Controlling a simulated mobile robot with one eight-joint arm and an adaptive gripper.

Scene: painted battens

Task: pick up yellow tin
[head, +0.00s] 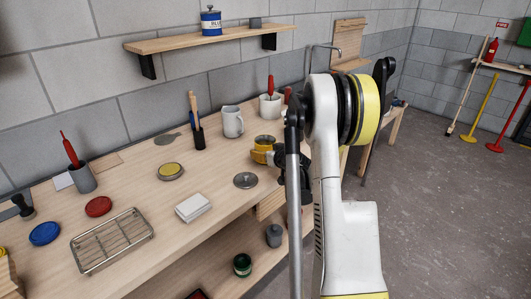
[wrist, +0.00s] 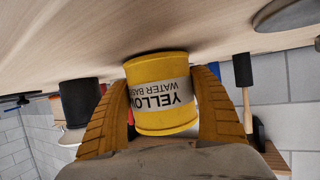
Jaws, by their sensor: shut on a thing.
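The yellow tin (wrist: 158,118) sits between the two ribbed orange fingers of my gripper (wrist: 160,90) in the wrist view. Its label reads YELLOW, WATER BASE, and appears upside down. The fingers press on its two sides, so my gripper is shut on it. The tin's base is at or very close to the wooden bench top; I cannot tell whether a gap is there. In the head view the tin (head: 264,140) is at the bench's right part, partly covered by my gripper and arm.
On the bench (head: 140,190), a white jug (head: 232,122) and a pot with a red-handled tool (head: 270,105) stand behind the tin. A grey disc (head: 246,180) lies in front. A yellow-topped round item (head: 170,171), white stack (head: 193,207) and wire rack (head: 112,241) are leftward.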

